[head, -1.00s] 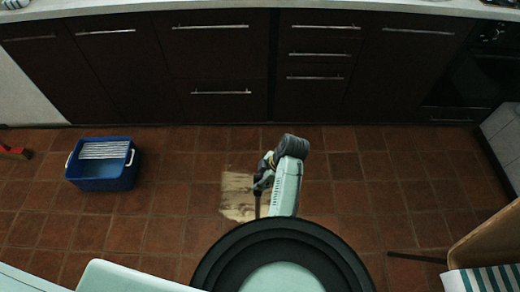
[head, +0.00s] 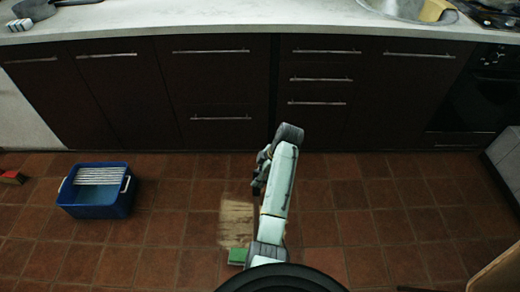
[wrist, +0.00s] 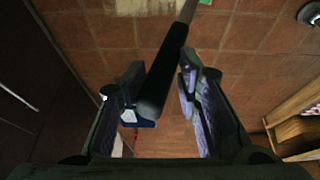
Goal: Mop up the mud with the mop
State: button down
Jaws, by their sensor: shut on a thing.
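The mud (head: 237,215) is a pale tan streaky patch on the brown tiled floor, left of my arm in the head view. It also shows at the top of the wrist view (wrist: 145,6). My gripper (head: 262,172) is shut on the mop, whose dark handle grip (wrist: 160,85) runs between the fingers in the wrist view. Its thin pole slants up and right there. The green mop head (head: 238,256) is at the near edge of the mud in the head view. I cannot tell whether it touches the floor.
A blue bucket (head: 115,207) with a striped white insert stands on the floor to the left. A red object (head: 12,177) lies at the left edge. Dark cupboards (head: 220,90) line the back under a pale counter (head: 230,20). The floor right of my arm is mostly clear.

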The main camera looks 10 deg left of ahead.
aim_at(258, 172)
jog(key=shift+r+p, duration=2)
jog(key=shift+r, duration=0.15)
jog(key=shift+f, duration=0.1)
